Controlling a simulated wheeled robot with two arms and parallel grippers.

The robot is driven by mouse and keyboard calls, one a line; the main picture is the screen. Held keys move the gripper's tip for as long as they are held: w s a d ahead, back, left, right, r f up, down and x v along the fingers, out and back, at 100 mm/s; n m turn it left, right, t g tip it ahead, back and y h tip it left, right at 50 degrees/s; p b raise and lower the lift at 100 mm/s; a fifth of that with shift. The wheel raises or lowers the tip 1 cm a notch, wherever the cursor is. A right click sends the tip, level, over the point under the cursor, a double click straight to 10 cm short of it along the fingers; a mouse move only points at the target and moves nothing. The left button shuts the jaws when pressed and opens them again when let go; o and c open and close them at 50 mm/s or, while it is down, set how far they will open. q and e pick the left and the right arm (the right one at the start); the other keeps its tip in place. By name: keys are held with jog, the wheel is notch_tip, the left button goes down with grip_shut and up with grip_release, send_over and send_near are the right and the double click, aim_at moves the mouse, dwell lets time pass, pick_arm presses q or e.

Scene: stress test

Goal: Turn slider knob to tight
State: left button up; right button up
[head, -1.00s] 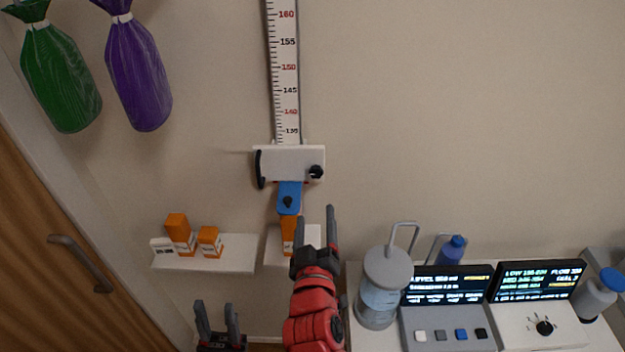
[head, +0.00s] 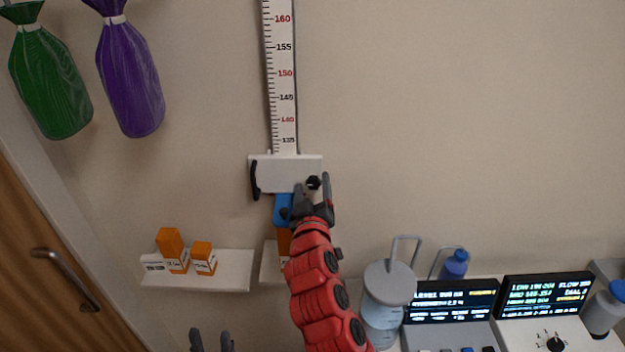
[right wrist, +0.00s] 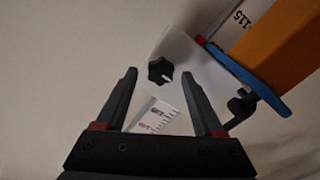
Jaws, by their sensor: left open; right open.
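The white slider block (head: 279,174) sits on the wall-mounted height ruler (head: 283,90), with a black handle (head: 254,180) on its left side. The black slider knob (head: 313,182) is at its lower right. In the right wrist view the lobed knob (right wrist: 160,71) has a white mark and appears between my fingertips. My right gripper (head: 312,183) is open, its fingers to either side of the knob in the picture; contact cannot be told. My left gripper (head: 211,335) is open and empty at the bottom edge, mostly cut off.
A blue piece (head: 283,210) hangs below the slider, partly behind my right arm. A shelf (head: 215,283) with orange boxes (head: 171,250) is at the lower left. A grey-lidded canister (head: 388,300) and monitors (head: 546,293) stand at the lower right. The wall right of the slider is clear.

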jog(key=shift+w, duration=0.45)
